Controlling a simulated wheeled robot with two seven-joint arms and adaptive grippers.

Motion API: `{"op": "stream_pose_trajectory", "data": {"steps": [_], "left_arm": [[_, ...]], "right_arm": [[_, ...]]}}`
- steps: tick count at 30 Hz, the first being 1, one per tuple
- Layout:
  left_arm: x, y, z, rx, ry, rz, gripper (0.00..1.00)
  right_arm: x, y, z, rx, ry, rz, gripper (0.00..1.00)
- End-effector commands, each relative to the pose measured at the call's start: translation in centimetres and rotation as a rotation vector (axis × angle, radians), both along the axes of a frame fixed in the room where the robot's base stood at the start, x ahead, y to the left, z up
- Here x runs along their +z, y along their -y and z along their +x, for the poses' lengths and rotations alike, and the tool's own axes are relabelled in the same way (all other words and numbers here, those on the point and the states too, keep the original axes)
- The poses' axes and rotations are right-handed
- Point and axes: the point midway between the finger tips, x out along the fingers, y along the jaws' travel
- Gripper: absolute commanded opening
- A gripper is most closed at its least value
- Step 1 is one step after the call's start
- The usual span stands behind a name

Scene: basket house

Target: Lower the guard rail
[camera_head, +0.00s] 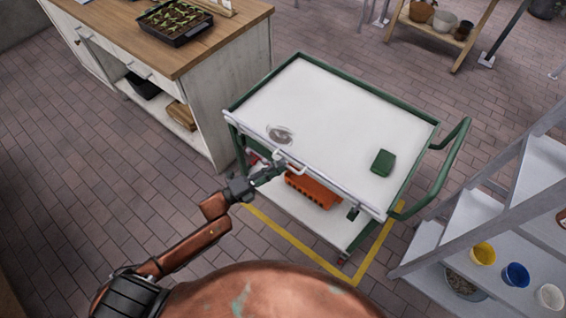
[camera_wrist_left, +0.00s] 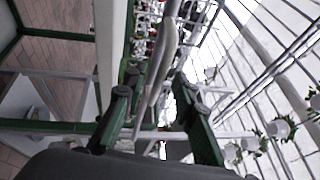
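The guard rail (camera_head: 335,186) is a pale bar along the near long edge of the green-framed cart, level with its white top (camera_head: 330,105). A small white handle (camera_head: 296,167) sticks out from the rail's near side. My left gripper (camera_head: 280,166) is at this handle. In the left wrist view my left gripper (camera_wrist_left: 160,108) has its two green fingers spread, with the pale handle (camera_wrist_left: 163,65) running between them. A gap shows beside the handle; contact is unclear. My right gripper is in neither view.
A green box (camera_head: 383,162) and a clear round object (camera_head: 280,134) rest on the cart top. An orange crate (camera_head: 314,190) sits on the lower shelf. A wooden-topped cabinet (camera_head: 222,50) stands left, grey shelving (camera_head: 480,225) right. Brick floor lies open at the left.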

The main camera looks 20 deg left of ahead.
Motion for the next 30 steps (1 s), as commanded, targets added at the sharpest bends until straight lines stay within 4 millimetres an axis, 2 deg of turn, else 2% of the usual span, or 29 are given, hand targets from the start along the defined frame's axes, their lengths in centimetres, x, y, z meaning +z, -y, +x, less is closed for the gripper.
{"op": "stream_pose_trajectory", "data": {"steps": [6,16,27,30], "left_arm": [[0.3,1.6,1.7,-0.002,-0.001,-0.001,0.26],[0.4,2.0,2.1,-0.003,-0.002,0.0,0.26],[0.4,2.0,2.0,-0.003,-0.002,0.0,0.0],[0.4,2.0,2.0,-0.003,-0.002,0.0,0.0]], "right_arm": [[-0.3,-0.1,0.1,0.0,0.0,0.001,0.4],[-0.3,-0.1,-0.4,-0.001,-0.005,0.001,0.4],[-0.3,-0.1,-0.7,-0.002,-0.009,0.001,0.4],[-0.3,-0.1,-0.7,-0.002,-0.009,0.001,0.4]]}}
